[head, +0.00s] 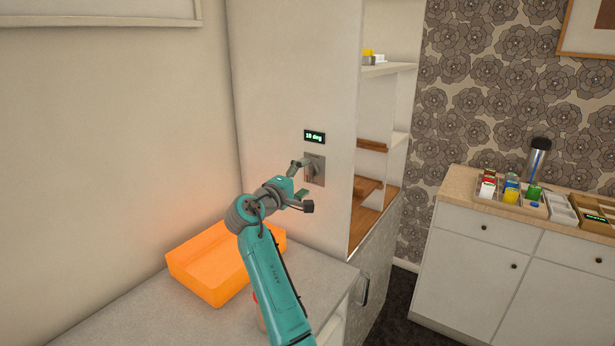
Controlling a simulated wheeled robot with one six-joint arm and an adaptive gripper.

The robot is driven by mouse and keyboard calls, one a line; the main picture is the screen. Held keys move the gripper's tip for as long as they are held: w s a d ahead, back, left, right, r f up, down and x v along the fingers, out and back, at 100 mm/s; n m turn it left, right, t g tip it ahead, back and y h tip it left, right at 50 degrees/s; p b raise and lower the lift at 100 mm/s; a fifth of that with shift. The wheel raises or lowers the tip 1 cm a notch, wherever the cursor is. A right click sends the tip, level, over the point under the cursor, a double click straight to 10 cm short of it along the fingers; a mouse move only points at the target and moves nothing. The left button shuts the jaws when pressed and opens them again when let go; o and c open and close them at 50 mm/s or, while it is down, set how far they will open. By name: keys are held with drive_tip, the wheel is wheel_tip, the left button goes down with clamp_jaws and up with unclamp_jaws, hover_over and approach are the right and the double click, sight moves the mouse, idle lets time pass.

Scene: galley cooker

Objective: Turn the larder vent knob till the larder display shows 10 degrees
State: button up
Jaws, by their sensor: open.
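The larder display (314,137) is a small black panel with green text on the side of the tall pale cabinet. It seems to read 10 deg, but the second digit is too small to be sure of. Below it is the larder vent knob (312,171) on a square grey plate (320,180), partly hidden by my gripper. My gripper (301,178) is open, right in front of the knob. I cannot tell whether its fingers touch the knob.
An orange tray (210,267) stands on the grey worktop (150,320) beneath my arm. Open larder shelves (385,70) are right of the panel. A sideboard (470,250) at the right holds trays of small items. A jar is partly hidden behind my arm.

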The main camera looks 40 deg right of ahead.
drive_tip(key=v, duration=0.9)
drive_tip(key=shift+a, duration=0.1)
